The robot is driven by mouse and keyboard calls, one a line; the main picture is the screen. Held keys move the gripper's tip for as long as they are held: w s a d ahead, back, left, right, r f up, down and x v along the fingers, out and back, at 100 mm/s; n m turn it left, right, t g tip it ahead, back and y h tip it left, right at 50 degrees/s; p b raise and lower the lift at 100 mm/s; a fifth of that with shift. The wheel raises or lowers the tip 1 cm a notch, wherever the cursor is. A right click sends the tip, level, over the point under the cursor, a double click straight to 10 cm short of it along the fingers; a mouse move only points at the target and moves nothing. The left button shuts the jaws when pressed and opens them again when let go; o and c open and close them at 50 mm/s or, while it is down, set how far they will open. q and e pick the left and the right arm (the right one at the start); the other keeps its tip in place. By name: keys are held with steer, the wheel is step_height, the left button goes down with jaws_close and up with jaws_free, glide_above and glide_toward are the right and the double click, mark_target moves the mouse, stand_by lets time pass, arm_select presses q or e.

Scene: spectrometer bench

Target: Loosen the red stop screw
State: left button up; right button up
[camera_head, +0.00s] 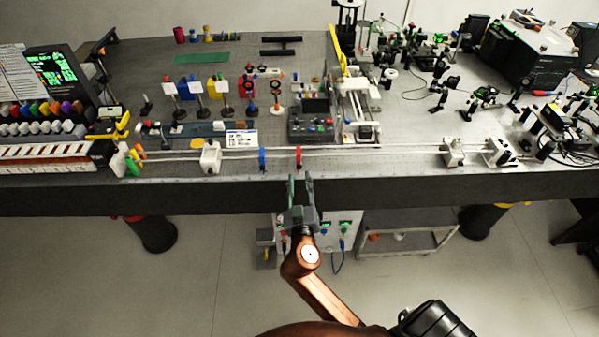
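A red stop (298,157) sits on the long pale rail (350,150) that runs along the front of the bench. Its screw is too small to make out. A blue stop (262,158) sits on the same rail, a little to the left. My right gripper (300,180) comes up from below at the bench's front edge. Its two fingers are apart with nothing seen between them. The fingertips are just below the red stop in the picture; I cannot tell the exact gap to it. My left gripper is not in view.
White blocks stand on the rail at left (210,157) and right (453,152). A control box (311,125) with buttons stands behind the red stop. A white card (242,138) is behind the blue stop. Many optics mounts fill the bench's right side.

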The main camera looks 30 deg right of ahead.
mark_target(299, 169)
steer(key=shift+x, duration=1.95)
steer(key=shift+c, duration=0.4)
jaws_close()
